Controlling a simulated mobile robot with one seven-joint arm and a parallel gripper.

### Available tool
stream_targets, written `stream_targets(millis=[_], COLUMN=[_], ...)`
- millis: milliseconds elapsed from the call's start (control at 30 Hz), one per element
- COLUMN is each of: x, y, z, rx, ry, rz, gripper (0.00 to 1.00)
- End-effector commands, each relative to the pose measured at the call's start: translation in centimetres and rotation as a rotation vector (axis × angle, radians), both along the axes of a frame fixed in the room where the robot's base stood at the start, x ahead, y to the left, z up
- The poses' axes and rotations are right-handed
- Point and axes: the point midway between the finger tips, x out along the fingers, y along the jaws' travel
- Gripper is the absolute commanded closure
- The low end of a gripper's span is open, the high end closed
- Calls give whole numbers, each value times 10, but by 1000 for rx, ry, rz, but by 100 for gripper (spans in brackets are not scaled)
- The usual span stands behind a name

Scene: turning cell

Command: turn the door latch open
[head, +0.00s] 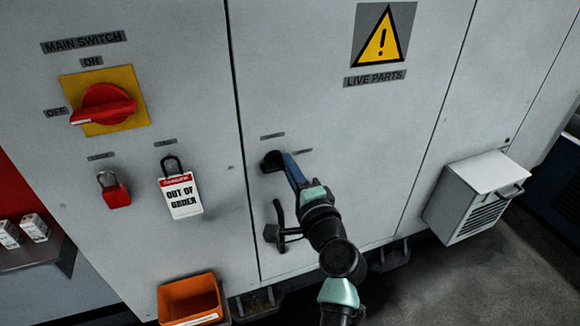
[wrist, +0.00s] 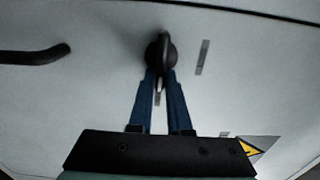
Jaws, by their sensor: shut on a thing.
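The door latch (head: 271,161) is a small black turn-knob on the grey cabinet door (head: 340,120), beside the door's left seam. My gripper (head: 285,158) reaches it from the lower right, with its blue fingers at the latch. In the wrist view, the latch (wrist: 161,50) shows a round base with a narrow raised grip. My gripper's fingertips (wrist: 161,73) are shut on that grip, one on each side. The fingers hide part of the latch in the head view. Two small grey labels sit near the latch, one above it and one to its right.
A black door handle (head: 280,222) is just below the latch. An orange bin (head: 188,300) is below. A vented box (head: 478,197) juts out at right.

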Motion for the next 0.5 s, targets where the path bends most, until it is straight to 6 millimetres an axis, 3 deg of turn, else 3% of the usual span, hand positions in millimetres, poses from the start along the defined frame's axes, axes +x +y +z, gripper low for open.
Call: stream_targets(millis=[367,400,500], x=[0,0,0], y=[0,0,0], z=[-1,-1,-1], rx=[9,9,8], ry=[3,3,4], rz=[0,0,0], gripper=[100,80,62])
